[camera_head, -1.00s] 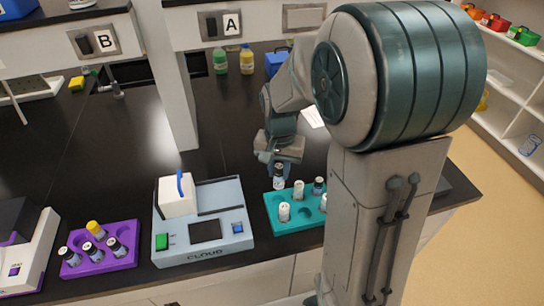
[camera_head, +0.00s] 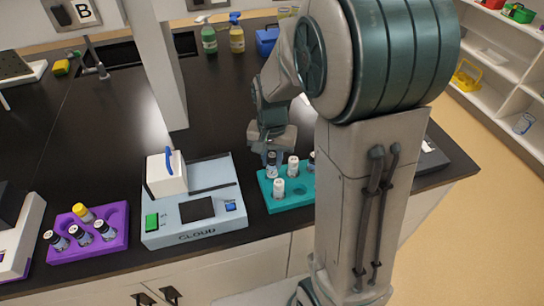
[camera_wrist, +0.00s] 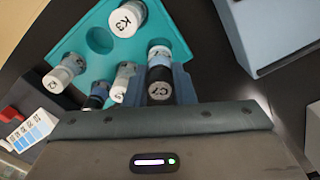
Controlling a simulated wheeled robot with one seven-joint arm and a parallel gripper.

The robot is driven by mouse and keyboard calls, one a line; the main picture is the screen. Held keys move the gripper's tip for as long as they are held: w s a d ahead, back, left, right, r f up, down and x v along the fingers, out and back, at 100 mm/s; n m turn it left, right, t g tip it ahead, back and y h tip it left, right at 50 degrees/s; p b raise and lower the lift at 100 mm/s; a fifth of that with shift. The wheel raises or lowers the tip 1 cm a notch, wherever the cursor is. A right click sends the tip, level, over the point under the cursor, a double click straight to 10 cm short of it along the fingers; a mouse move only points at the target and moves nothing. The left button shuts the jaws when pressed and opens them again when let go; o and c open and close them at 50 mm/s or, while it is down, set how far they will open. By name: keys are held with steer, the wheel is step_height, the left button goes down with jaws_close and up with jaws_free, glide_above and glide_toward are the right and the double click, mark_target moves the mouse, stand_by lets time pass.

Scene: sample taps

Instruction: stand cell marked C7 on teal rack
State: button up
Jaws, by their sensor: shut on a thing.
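The cell marked C7 (camera_wrist: 159,88) has a dark cap with a white C7 mark and a pale body. My gripper (camera_wrist: 160,80) is shut on it, its fingers on either side. In the head view the cell (camera_head: 271,166) is upright at the back left corner of the teal rack (camera_head: 291,204), below my gripper (camera_head: 270,152). Its lower end is at the rack; I cannot tell whether it is fully seated. An empty round hole (camera_wrist: 99,40) shows in the wrist view.
A pale blue CLOUD device (camera_head: 196,215) stands left of the teal rack. Further left, a purple rack (camera_head: 105,252) holds several cells. A green bottle (camera_head: 209,38) and a yellow bottle (camera_head: 237,38) stand at the back. The dark bench (camera_head: 110,135) behind the devices is clear.

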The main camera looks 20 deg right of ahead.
steer(key=shift+s+f, duration=0.1)
steer(key=shift+f, duration=0.05)
stand_by(0.3)
steer(key=shift+f+b, duration=0.65)
steer(key=shift+f, duration=0.1)
steer(key=shift+f+b, duration=0.65)
steer(key=shift+f, duration=0.05)
steer(key=o, duration=1.6)
steer(key=shift+c, duration=0.2)
steer(key=shift+r, duration=0.1)
